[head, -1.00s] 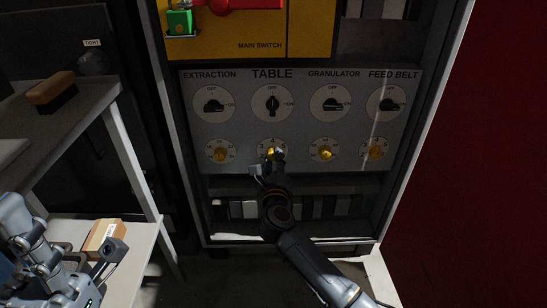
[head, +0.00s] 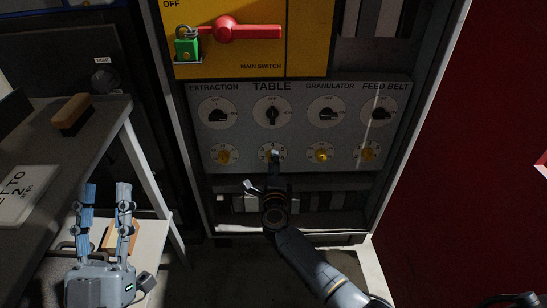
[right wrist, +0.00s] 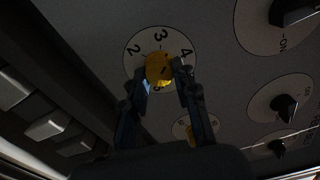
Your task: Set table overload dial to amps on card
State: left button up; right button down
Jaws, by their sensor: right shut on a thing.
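My right gripper (right wrist: 161,75) is shut on this knob, one finger on each side. In the head view, the gripper (head: 274,157) covers part of the dial below the TABLE switch (head: 272,112). My left gripper (head: 105,190) is open and empty, fingers up.
Other yellow dials stand beside it, under EXTRACTION (head: 224,155), GRANULATOR (head: 319,155) and FEED BELT (head: 369,153). Above are a red main switch handle (head: 245,31) and a green padlock (head: 187,48). A brush (head: 72,113) lies on the bench.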

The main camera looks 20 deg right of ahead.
pick_arm(q)
notch_tip(320, 180, down, 16)
jog(key=w+a+g+y+p, duration=0.2)
jog(key=g+y+p, duration=0.2)
jog(key=g, duration=0.7)
jog(key=s+a+f+g+y+p, duration=0.1)
jog(key=s+a+f+g+p, duration=0.1)
jog(key=s+f+g, duration=0.3)
jog(key=s+a+f+n+g+y+p, duration=0.1)
jog(key=s+a+f+g+p, duration=0.2)
jog(key=s, duration=0.6)
jog(key=shift+s+f+g+p, duration=0.25)
jog(key=shift+f+g+p, duration=0.35)
jog(key=shift+f+g, duration=0.8)
pick_arm(e)
jog(key=shift+a+n, duration=0.1)
jog(key=shift+n, duration=8.5)
pick_arm(q)
jog(key=shift+a+f+t, duration=0.1)
jog(key=shift+f+t, duration=0.2)
pick_arm(e)
jog(key=c, duration=1)
grip_release()
